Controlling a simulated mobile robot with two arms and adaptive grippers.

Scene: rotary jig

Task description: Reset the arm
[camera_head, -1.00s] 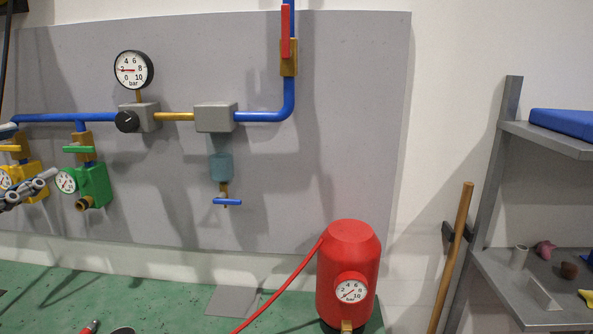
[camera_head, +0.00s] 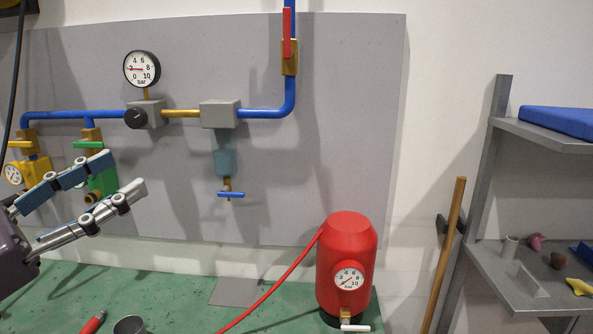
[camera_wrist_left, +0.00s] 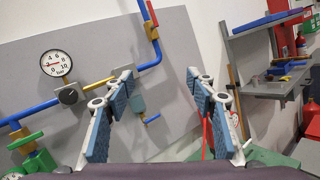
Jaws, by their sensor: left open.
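My left gripper (camera_head: 122,174) is open and empty at the left of the head view, in front of the green regulator (camera_head: 102,186) and partly hiding it. In the left wrist view its two blue-padded fingers (camera_wrist_left: 160,82) stand wide apart with the panel between them. No part that is plainly the arm named in the task can be picked out, apart from my own left arm. My right gripper is not in view.
A grey panel (camera_head: 350,110) carries blue pipes (camera_head: 265,113), a gauge (camera_head: 142,69) and a yellow regulator (camera_head: 36,168). A red tank (camera_head: 347,250) with a hose stands on the green surface (camera_head: 180,290). Shelves (camera_head: 550,136) are at the right.

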